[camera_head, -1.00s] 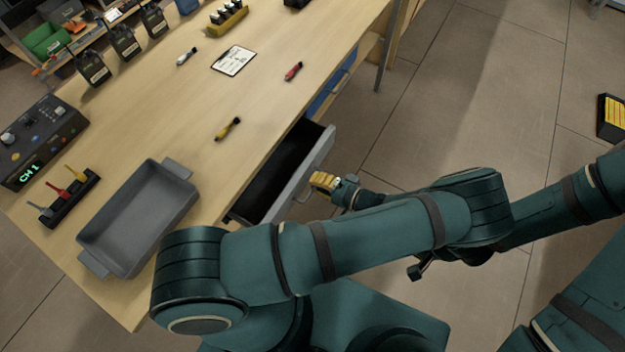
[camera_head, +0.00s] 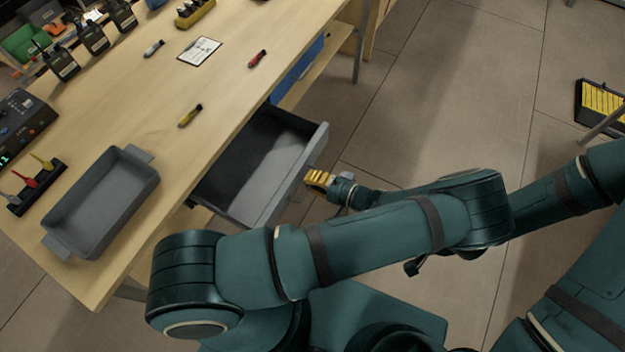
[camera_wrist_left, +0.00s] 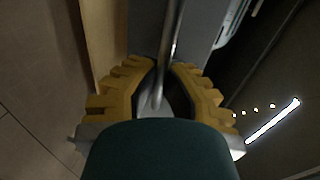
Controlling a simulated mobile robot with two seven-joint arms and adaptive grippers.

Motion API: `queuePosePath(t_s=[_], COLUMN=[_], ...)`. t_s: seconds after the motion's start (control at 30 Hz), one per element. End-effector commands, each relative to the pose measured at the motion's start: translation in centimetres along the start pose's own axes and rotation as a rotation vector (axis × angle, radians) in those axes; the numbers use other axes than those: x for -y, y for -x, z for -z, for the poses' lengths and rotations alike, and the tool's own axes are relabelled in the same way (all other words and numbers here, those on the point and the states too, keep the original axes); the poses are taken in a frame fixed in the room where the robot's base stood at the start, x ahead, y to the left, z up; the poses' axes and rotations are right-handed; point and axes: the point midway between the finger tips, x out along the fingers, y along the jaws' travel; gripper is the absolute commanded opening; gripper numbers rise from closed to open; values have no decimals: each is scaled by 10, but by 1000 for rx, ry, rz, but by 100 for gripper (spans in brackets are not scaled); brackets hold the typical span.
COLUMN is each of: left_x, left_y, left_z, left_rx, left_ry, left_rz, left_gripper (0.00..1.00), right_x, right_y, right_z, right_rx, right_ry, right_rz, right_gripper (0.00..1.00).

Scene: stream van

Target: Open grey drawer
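The grey drawer (camera_head: 243,168) stands well out from under the front edge of the wooden table. Its inside looks empty. My left gripper (camera_head: 316,180), with yellow ribbed fingers, is at the handle on the drawer's front. In the left wrist view the two yellow fingers (camera_wrist_left: 166,70) are closed in around the thin metal handle (camera_wrist_left: 157,92), with the grey drawer front (camera_wrist_left: 205,22) beyond. The exact contact at the fingertips is partly hidden. My right gripper does not show.
The wooden table (camera_head: 140,135) holds a grey tray (camera_head: 62,247), a yellow-black marker (camera_head: 190,115), a red one (camera_head: 257,59) and a white card (camera_head: 199,51). A blue drawer (camera_head: 300,70) sits further along the table's edge.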

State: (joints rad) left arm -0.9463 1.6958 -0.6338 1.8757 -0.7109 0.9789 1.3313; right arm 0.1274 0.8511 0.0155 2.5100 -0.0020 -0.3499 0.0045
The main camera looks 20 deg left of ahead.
Motion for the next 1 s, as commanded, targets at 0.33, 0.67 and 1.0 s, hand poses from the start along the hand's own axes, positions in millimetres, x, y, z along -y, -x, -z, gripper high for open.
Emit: queuePosePath(t_s=[0.33, 0.67, 1.0], left_x=[0, 0, 12], left_y=[0, 0, 3], left_z=[1, 0, 1], left_rx=[-1, -1, -1], left_ry=[1, 1, 3], left_rz=[-1, 0, 0], left_gripper=[0, 39, 39], right_x=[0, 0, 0], right_y=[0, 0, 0], right_z=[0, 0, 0], right_rx=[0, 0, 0], right_ry=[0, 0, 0], right_rz=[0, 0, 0], right_gripper=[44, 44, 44])
